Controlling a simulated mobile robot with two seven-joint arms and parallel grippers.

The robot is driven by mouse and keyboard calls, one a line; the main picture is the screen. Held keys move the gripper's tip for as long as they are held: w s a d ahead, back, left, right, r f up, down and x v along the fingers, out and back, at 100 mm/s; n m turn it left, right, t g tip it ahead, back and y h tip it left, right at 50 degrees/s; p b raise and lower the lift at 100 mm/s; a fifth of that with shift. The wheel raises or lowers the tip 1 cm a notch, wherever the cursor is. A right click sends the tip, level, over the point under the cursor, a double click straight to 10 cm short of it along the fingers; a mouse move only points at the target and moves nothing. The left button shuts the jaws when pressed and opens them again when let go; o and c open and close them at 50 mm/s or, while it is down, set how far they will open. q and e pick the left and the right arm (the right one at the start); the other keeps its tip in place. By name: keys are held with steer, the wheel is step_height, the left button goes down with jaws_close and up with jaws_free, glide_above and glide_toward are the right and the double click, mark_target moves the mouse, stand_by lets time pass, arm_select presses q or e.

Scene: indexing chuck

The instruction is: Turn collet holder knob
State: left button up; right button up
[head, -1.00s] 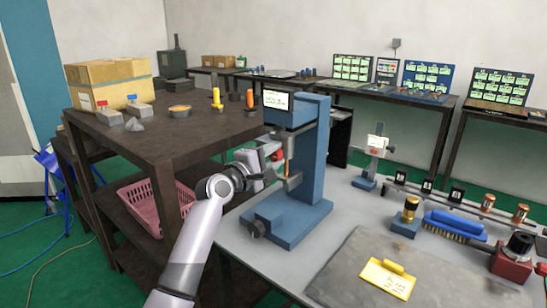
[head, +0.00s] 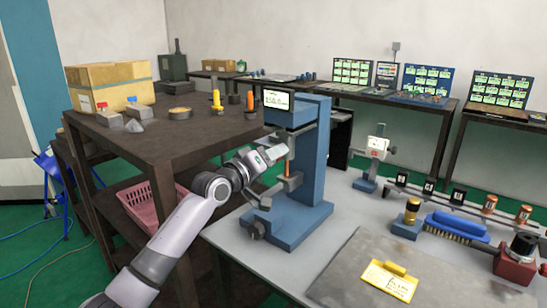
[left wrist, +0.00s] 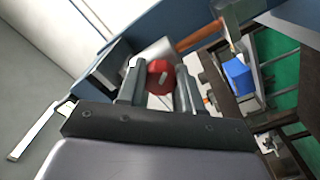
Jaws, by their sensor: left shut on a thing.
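A blue upright machine (head: 313,165) with a small display (head: 277,99) stands on the grey table. A round red knob (left wrist: 159,76) with a pale mark across it sits between the two fingers of my left gripper (left wrist: 159,86) in the left wrist view. The fingers are shut on it. In the head view, my left gripper (head: 274,151) is at the left side of the machine's upper part and hides the knob. An orange rod (head: 287,170) hangs just below it. My right gripper is not in view.
A brown workbench (head: 160,140) with a cardboard box and tools stands left of the machine. On the grey table are a yellow-labelled plate (head: 388,281), a blue brush (head: 456,226) and a red block with a dark knob (head: 518,258).

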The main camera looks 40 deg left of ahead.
arm_select(q)
steer(key=m, duration=0.4)
steer(key=m+p, duration=0.1)
steer(key=m, duration=0.3)
steer(key=shift+r+m+h, duration=0.1)
steer(key=shift+m+h, duration=0.2)
steer(key=m, duration=0.2)
steer(key=shift+m+g+p, duration=0.3)
steer(key=shift+m+p, duration=0.05)
steer(key=shift+m, duration=1.85)
steer(key=shift+d, duration=0.1)
steer(key=o, duration=1)
steer(key=shift+o, duration=0.2)
steer(key=shift+s, duration=0.1)
